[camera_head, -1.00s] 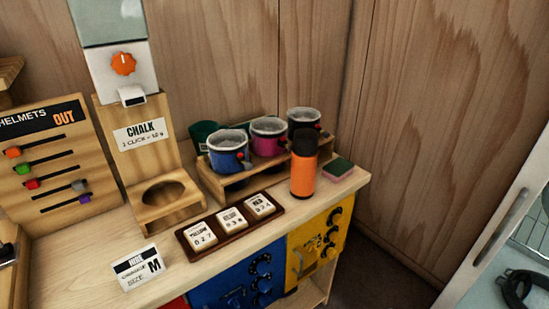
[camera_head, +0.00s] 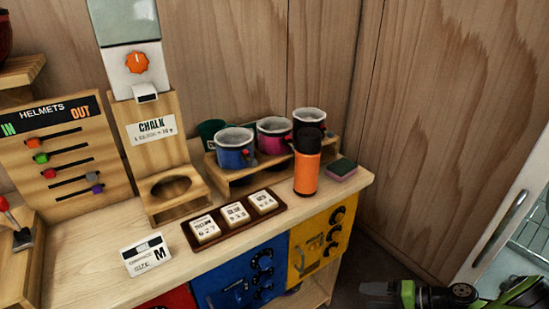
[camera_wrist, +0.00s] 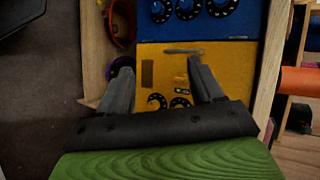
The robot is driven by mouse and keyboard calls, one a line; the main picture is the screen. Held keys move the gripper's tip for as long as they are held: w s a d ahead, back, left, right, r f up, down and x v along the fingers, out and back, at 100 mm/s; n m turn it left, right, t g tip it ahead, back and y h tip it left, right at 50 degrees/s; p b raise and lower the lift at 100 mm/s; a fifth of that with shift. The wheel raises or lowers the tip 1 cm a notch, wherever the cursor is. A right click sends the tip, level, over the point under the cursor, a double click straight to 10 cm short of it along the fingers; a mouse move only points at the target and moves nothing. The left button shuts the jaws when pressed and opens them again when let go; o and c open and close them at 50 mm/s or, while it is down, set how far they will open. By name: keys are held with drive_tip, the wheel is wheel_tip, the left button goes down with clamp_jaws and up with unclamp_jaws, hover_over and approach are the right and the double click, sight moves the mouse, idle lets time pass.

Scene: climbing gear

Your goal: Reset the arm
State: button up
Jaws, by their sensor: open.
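My gripper (camera_wrist: 160,82) shows in the wrist view with its two grey fingers spread apart and nothing between them. Beyond the fingers is the yellow front panel (camera_wrist: 212,68) of the counter, with black dials on it. The fingers appear apart from the panel, though the exact gap is hard to tell. In the head view part of my green and black arm shows at the bottom right, low beside the counter; the fingertips cannot be made out there.
The wooden counter (camera_head: 95,262) carries a chalk dispenser (camera_head: 150,130), several chalk pots including a blue one (camera_head: 235,150), an orange bottle (camera_head: 306,172), a tray of tags (camera_head: 255,222) and a size card (camera_head: 146,256). A white-framed door or cabinet (camera_head: 510,205) stands at the right.

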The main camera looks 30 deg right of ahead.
drive_tip(key=w+a+r+n+g+h, duration=0.3)
drive_tip(key=w+a+r+n+g, duration=0.1)
drive_tip(key=a+r, duration=0.55)
drive_tip(key=w+a+r+n+g+h, duration=0.2)
drive_tip(key=w+a+r+n+g, duration=0.25)
drive_tip(key=a+r, duration=0.5)
drive_tip(key=s+a+r+n+t+h, duration=0.2)
drive_tip(key=s+a+r+n+t, duration=0.15)
drive_tip(key=s+a+r, duration=0.55)
wheel_tip(320, 180, up, 10)
drive_tip(key=s+a+m+p, duration=0.1)
drive_tip(key=p, duration=1.1)
drive_tip(key=shift+t+h+p, duration=0.3)
drive_tip(key=shift+p, duration=0.05)
drive_tip(key=shift+r, duration=0.1)
